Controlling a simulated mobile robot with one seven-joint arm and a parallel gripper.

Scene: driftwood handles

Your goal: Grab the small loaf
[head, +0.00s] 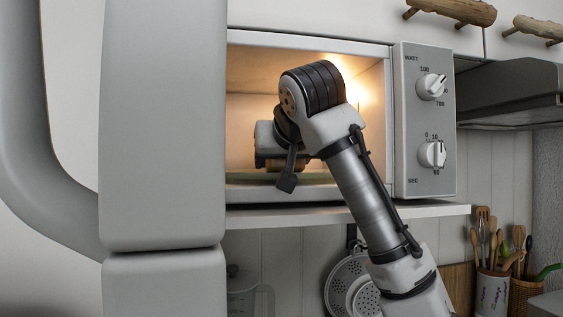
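A microwave (305,194) stands open and lit inside. My arm reaches into it from the lower right. My gripper (276,168) is inside the cavity, pointing left and down, low over the pale cavity floor or plate. A small brown patch (285,164) shows beneath and behind the gripper's grey body. It may be the small loaf, but my gripper covers most of it. The fingers are partly hidden and small, so I cannot tell whether they are open, shut or touching it.
The microwave's control panel (424,120) with two knobs borders the opening on the right. The microwave rests on a white shelf (425,212). Below hang a colander (346,278) and stand utensil holders (493,292). Driftwood handles (455,11) stick out above.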

